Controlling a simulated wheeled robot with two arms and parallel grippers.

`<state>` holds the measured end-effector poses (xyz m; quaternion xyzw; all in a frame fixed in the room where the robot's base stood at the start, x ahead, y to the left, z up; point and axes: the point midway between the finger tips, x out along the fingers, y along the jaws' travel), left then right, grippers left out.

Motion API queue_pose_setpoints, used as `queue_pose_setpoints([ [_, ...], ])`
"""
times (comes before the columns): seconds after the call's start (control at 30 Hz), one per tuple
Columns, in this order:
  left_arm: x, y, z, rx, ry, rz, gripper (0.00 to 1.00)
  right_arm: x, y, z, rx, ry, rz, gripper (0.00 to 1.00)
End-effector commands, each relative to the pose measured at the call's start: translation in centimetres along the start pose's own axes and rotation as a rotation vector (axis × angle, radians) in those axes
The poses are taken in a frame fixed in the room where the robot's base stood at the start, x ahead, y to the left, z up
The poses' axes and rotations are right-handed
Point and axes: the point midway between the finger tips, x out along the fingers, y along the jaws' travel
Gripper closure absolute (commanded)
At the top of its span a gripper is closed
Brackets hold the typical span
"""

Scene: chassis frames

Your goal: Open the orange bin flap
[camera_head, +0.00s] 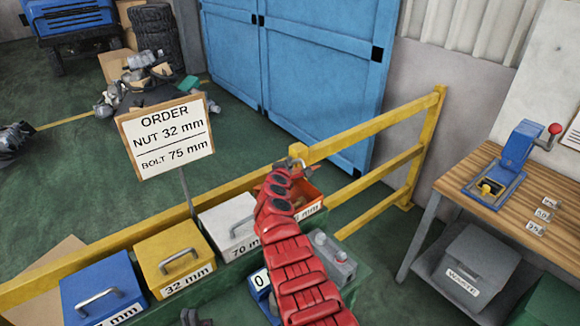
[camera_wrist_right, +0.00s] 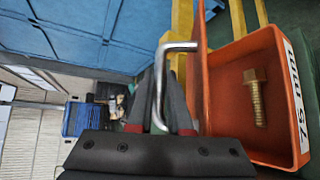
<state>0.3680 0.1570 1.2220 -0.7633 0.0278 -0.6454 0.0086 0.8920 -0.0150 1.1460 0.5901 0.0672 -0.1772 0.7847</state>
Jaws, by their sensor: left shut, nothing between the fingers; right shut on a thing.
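The orange bin (camera_head: 314,190) is at the right end of the bin row, partly hidden by my red right arm. In the right wrist view the orange bin (camera_wrist_right: 228,100) stands open, with a brass bolt (camera_wrist_right: 256,97) inside and a 75 mm label. Its orange flap (camera_wrist_right: 199,75) is seen nearly edge-on, raised from the opening. My right gripper (camera_wrist_right: 160,118) is shut on the bent metal flap handle (camera_wrist_right: 160,75). My left gripper (camera_head: 190,317) just shows at the bottom edge of the head view, shut and away from the bins.
Blue (camera_head: 103,290), yellow (camera_head: 173,259) and white (camera_head: 230,226) bins stand closed in the row. A yellow rail (camera_head: 385,130) runs behind them. An order sign (camera_head: 166,135) asks for nut 32 mm, bolt 75 mm. A wooden workbench (camera_head: 500,185) stands right, above a waste bin (camera_head: 470,270).

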Motion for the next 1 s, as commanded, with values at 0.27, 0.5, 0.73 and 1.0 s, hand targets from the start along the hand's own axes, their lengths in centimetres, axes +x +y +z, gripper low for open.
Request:
queue_pose_setpoints([
  [0.27,0.0,0.0,0.0,0.0,0.0,0.0,1.0,0.0,0.0,0.0,0.0,0.001,0.001,1.0],
  [0.5,0.0,0.0,0.0,0.0,0.0,0.0,1.0,0.0,0.0,0.0,0.001,0.0,0.001,0.53],
  [0.73,0.1,0.0,0.0,0.0,0.0,0.0,1.0,-0.1,0.1,0.0,0.0,0.0,0.001,0.53],
  [1.0,3.8,-0.2,-0.6,0.0,0.0,0.0,1.0,-1.6,0.8,0.2,-0.002,-0.002,0.001,0.53],
])
